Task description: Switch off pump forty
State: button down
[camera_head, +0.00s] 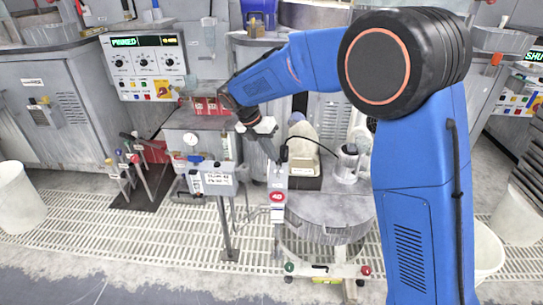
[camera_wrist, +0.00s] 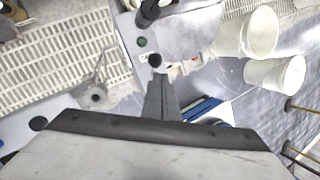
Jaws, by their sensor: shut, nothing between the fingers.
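A narrow grey post box with a round red "40" tag (camera_head: 277,197) stands near the middle of the head view. My gripper (camera_head: 273,160) points down at the top of this box from the end of my blue arm. In the wrist view my gripper (camera_wrist: 158,78) is shut and empty. Just past its tips is a round black knob (camera_wrist: 155,60) on a grey panel, with a small label beside it. A green button (camera_wrist: 142,42) sits further along the panel. I cannot tell whether the tips touch the knob, nor its switch position.
A grey drum (camera_head: 325,215) stands right of the tagged box, with a metal can (camera_head: 347,165) on top. White buckets (camera_wrist: 248,32) stand on the floor. Slatted floor grating (camera_head: 100,240) lies in front.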

jog(key=a+v, duration=0.1)
jog(key=v, duration=1.2)
jog(key=shift+f, duration=0.2)
jog(key=shift+s, duration=0.1)
jog(key=s+d+r+m+y, duration=0.2)
jog(key=s+d+m, duration=0.5)
jog(key=d, duration=0.5)
jog(key=s+d+r+m+y, duration=0.1)
jog(key=s+d+r+m, duration=0.2)
jog(key=s+d+m, duration=0.7)
jog(key=s+d+f+m+t, duration=0.1)
jog(key=s+d+f+m, duration=0.3)
jog(key=s+d+m, duration=0.2)
jog(key=s+d+f+m+t+y, duration=0.1)
jog(key=s+d+f+m+t, duration=0.1)
jog(key=s+d+f+m, duration=0.3)
jog(key=s+d+m, duration=0.2)
jog(key=s+d, duration=0.2)
jog(key=s, duration=0.2)
jog(key=shift+s+f+y, duration=0.3)
jog(key=shift+f, duration=0.05)
